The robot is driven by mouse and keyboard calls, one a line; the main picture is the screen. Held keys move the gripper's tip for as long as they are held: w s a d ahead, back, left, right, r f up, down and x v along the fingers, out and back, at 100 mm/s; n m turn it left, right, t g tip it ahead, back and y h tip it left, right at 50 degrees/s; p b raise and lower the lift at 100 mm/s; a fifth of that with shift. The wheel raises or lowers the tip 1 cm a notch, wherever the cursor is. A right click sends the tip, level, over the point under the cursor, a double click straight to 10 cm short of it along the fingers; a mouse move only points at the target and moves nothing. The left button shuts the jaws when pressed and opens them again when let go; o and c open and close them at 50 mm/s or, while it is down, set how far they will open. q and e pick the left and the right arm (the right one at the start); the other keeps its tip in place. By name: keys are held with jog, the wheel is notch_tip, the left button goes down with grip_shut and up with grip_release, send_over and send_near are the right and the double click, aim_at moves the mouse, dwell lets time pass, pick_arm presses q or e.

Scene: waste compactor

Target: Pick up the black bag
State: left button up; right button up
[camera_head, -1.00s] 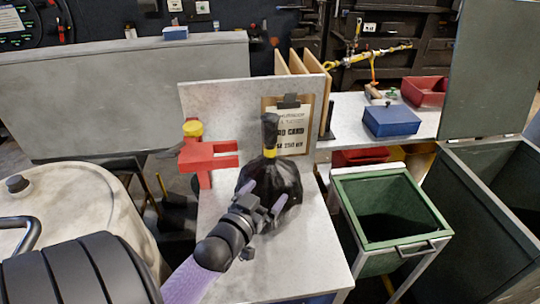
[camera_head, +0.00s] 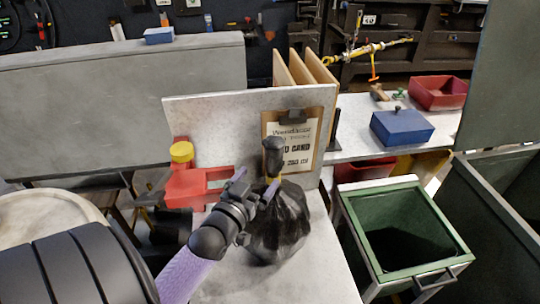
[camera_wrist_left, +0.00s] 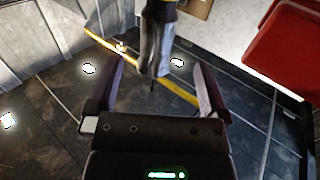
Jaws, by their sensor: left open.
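The black bag (camera_head: 284,232) stands on the light worktop (camera_head: 235,285), its gathered neck upright with a dark tuft on top and a yellow band below. My left gripper (camera_head: 256,183) is open at the height of the neck, in front of and left of it in the head view, hiding part of the band and bag. In the left wrist view the dark grey tuft (camera_wrist_left: 154,45) shows between the two spread fingers of my left gripper (camera_wrist_left: 157,66), with a gap on each side. The yellow band is at the top edge. My right gripper is not in view.
A red clamp-like fixture (camera_head: 185,188) with a yellow knob stands left of the bag. A clipboard (camera_head: 310,130) leans on the upright panel behind it. A green open bin (camera_head: 405,270) is to the right. A blue box (camera_head: 402,128) and red tray (camera_head: 438,93) lie farther back.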

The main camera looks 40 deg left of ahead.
pick_arm(q)
jog(key=b+x, duration=0.1)
jog(key=x, duration=0.8)
jog(key=shift+w, duration=0.35)
grip_shut()
jog(key=shift+r, duration=0.1)
